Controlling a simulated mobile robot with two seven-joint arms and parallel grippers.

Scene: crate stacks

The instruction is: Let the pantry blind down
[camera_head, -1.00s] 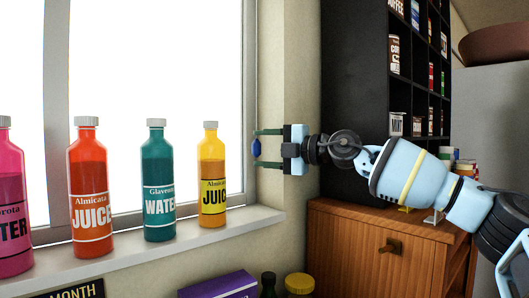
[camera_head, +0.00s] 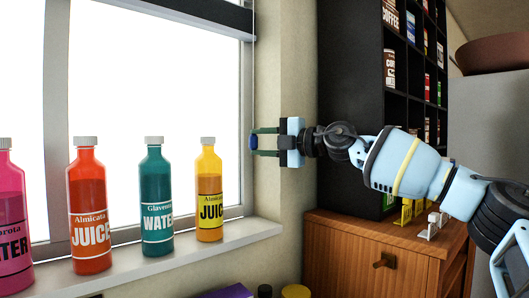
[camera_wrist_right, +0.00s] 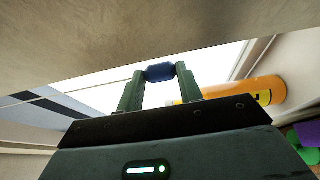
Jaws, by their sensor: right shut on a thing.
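The dark blind (camera_head: 205,12) shows across the top of the window, its lower edge slanting down to the right in the head view. Most of it lies above the picture. A small blue pull (camera_head: 252,142) is at the window's right side. My right gripper (camera_head: 259,142) is shut on this pull, its two green fingers above and below it. The wrist view shows the blue pull (camera_wrist_right: 160,72) between the fingertips. My left gripper is not in view.
Several bottles stand on the sill (camera_head: 190,252); the yellow juice bottle (camera_head: 209,195) is closest to my right gripper. A wooden cabinet (camera_head: 350,260) and a dark shelf (camera_head: 350,110) stand to the right. The wall beside the window is bare.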

